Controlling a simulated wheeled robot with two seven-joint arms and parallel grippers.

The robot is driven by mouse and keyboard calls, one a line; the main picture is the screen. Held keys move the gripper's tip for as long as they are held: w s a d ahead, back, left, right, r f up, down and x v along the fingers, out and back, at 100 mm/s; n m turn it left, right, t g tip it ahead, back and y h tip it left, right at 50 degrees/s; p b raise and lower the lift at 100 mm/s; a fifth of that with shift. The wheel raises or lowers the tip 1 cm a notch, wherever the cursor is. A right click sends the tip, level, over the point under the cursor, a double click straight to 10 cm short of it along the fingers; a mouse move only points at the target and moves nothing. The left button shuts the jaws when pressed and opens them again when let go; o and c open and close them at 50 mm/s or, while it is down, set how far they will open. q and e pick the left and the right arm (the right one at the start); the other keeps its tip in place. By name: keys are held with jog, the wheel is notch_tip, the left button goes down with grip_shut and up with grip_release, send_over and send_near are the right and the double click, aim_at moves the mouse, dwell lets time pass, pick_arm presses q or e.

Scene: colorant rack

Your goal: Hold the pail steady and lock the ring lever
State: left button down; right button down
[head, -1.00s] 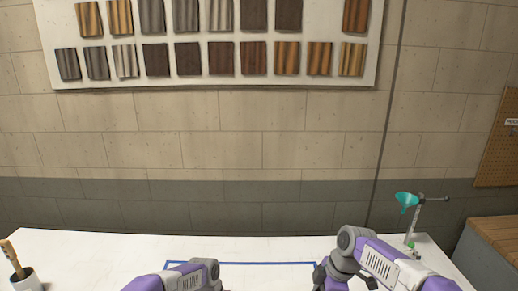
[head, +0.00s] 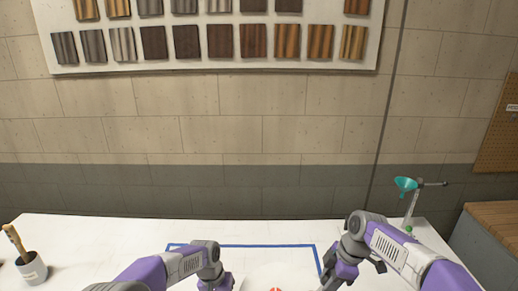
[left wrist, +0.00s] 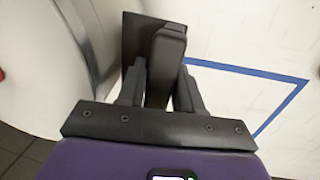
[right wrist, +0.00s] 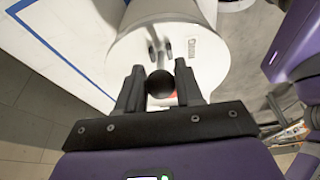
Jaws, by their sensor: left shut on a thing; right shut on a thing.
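The white pail (right wrist: 205,50) shows in the right wrist view, with a small printed label and a red patch near my fingers. Its pale side (left wrist: 75,40) also curves through the left wrist view. My left gripper (left wrist: 160,85) is shut on a dark upright grip block (left wrist: 166,55) beside the pail. My right gripper (right wrist: 160,80) is shut on a round black knob (right wrist: 160,84), which I take as the ring lever's end; the rest of the lever is mostly hidden. In the head view only the pail's top (head: 262,272) shows, cut off by the bottom edge.
The white table (head: 110,250) has a blue tape outline (head: 265,246) around the pail. A pot with a brush (head: 32,267) stands at the left. A stand with a teal funnel (head: 405,185) is at the back right. The table behind the pail is clear.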

pick_arm(q)
jog(key=shift+w+a, duration=0.15)
jog(key=shift+a, duration=0.2)
pick_arm(e)
jog(key=shift+s+d+f, duration=0.15)
jog(key=shift+d+f, duration=0.35)
jog(key=shift+d, duration=0.35)
jog(key=shift+d+f, duration=0.15)
jog(key=shift+d, duration=0.2)
jog(key=c, duration=1)
grip_release()
pick_arm(q)
jog(key=shift+d, duration=0.15)
pick_arm(e)
jog(key=o, duration=0.3)
jog(key=shift+a, duration=0.2)
jog(key=shift+o, duration=0.2)
pick_arm(q)
jog(key=shift+d, duration=0.15)
pick_arm(e)
jog(key=shift+r, duration=0.25)
